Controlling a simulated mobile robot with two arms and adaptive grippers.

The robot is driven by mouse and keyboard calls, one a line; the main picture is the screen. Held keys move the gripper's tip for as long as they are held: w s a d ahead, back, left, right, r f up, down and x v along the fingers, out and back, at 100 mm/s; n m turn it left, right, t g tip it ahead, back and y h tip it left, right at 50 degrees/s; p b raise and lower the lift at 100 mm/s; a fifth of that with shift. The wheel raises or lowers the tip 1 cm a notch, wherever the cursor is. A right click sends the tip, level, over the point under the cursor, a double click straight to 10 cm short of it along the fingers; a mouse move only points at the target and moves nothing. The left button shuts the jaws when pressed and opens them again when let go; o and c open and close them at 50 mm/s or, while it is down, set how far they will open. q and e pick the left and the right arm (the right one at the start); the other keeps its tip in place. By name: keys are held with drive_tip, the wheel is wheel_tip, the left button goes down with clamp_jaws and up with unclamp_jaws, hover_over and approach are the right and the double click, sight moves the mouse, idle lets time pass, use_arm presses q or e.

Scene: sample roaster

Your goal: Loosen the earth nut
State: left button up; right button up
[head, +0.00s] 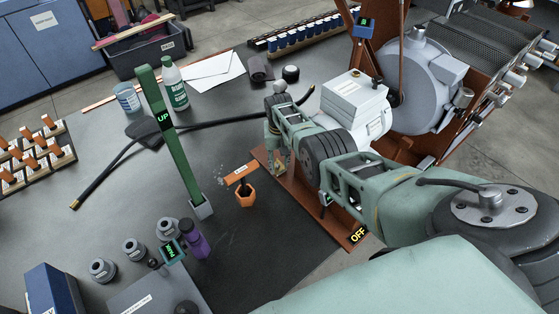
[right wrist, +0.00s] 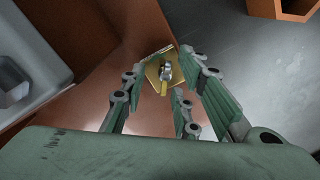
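A small silvery nut or stud (right wrist: 166,72) sits on a brass-coloured plate (right wrist: 153,75) in the right wrist view, with a short yellow piece below it. I take this for the earth nut. The plate is on the brown base (right wrist: 100,75). My right gripper (right wrist: 163,82) points down at it, its fingers spread on both sides with gaps to the nut. In the head view the right gripper (head: 277,155) is by the brown base (head: 332,228), left of the white-grey motor (head: 352,105); its fingers largely hide the nut there. My left gripper is not in view.
A black cable (head: 215,121) crosses the table. Grey cylindrical parts (head: 134,249) and a purple bottle (head: 194,240) stand at front left.

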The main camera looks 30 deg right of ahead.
sight(279, 166)
drive_tip(key=shift+w+a+r, duration=0.1)
drive_tip(key=shift+w+r, duration=0.05)
drive_tip(key=shift+r, duration=0.2)
wheel_tip(279, 166, up, 11)
drive_tip(key=shift+r, duration=0.2)
drive_tip(key=shift+f, duration=0.1)
idle(0.6)
